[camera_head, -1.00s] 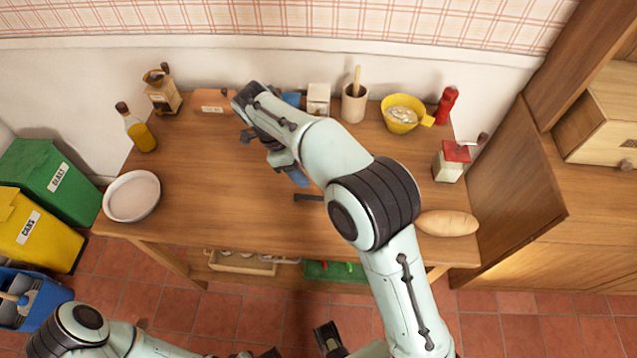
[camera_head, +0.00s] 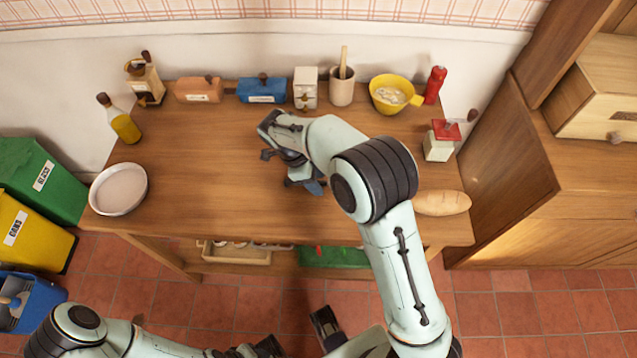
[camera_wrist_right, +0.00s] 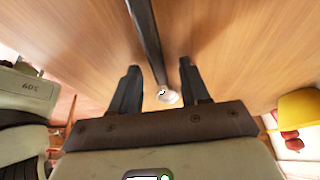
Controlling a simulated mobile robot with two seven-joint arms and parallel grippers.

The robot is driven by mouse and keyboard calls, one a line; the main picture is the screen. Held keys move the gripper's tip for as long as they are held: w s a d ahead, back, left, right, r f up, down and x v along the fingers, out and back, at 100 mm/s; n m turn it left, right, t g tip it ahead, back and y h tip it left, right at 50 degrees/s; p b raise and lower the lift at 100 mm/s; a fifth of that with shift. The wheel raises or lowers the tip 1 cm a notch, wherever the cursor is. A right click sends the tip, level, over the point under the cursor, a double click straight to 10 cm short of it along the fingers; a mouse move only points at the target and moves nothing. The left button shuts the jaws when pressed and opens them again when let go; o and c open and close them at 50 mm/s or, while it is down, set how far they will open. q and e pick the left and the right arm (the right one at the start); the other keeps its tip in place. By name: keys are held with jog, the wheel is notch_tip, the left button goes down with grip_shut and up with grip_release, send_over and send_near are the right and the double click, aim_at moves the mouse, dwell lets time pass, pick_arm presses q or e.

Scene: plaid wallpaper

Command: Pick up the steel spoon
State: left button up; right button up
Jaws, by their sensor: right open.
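The steel spoon (camera_wrist_right: 150,45) shows in the right wrist view as a long dark handle running down from the top edge to a bright rounded end between the fingers. My right gripper (camera_wrist_right: 158,88) is open, with one finger on each side of the spoon; I see no contact. In the head view my right gripper (camera_head: 302,183) is low over the middle of the wooden table (camera_head: 220,180), partly hidden by its own arm. I cannot make out the spoon there. My left gripper (camera_head: 268,347) is at the bottom edge, partly cut off, away from the table.
Along the back stand a coffee grinder, orange box, blue box (camera_head: 262,90), white box, utensil pot (camera_head: 342,86) and yellow bowl (camera_head: 391,95). A red mill (camera_head: 440,142) and bread (camera_head: 442,203) are at right. The left-centre tabletop is clear.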

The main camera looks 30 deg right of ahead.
grip_shut()
